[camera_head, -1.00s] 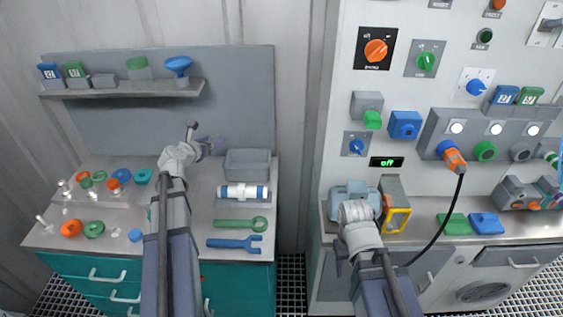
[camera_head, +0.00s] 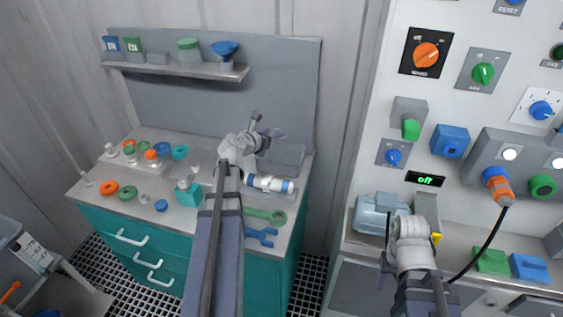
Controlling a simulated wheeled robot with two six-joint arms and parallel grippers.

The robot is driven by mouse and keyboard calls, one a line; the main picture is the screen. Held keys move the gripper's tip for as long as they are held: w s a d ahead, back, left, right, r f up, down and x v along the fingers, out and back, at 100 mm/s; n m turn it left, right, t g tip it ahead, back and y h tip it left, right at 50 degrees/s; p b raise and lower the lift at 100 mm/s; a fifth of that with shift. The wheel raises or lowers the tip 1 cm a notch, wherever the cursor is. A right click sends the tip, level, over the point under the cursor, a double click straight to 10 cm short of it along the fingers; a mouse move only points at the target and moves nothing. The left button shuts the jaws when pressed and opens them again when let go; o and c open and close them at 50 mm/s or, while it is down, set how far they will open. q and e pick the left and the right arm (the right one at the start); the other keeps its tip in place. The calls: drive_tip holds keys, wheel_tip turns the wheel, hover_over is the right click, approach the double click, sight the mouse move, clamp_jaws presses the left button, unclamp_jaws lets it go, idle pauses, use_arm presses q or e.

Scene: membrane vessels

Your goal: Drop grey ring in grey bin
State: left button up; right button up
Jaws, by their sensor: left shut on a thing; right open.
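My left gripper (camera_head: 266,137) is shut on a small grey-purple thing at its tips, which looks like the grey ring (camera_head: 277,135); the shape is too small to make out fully. It is held above the bench at the left and back edge of the grey bin (camera_head: 288,160). The bin is an open grey box at the back right of the bench, partly covered by my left wrist. My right gripper (camera_head: 387,247) is open, low in front of the blue-grey pump-like unit on the right counter; its fingers show only partly.
A white cylinder with blue bands (camera_head: 270,184), a green wrench (camera_head: 265,216) and a blue fork tool (camera_head: 262,236) lie in front of the bin. Coloured rings and pegs fill the bench's left. A shelf (camera_head: 180,67) with several vessels hangs above. A gap separates bench and panel.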

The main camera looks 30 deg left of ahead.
use_arm(q)
drive_tip(key=shift+f+b, duration=2.9)
drive_tip(key=shift+f, duration=0.1)
drive_tip(key=shift+r, duration=0.1)
drive_tip(key=o, duration=1.4)
drive_tip(key=shift+s, duration=0.15)
drive_tip(key=p+v, duration=0.3)
drive_tip(key=v, duration=0.4)
drive_tip(key=shift+s+r, duration=0.15)
drive_tip(key=shift+s, duration=0.1)
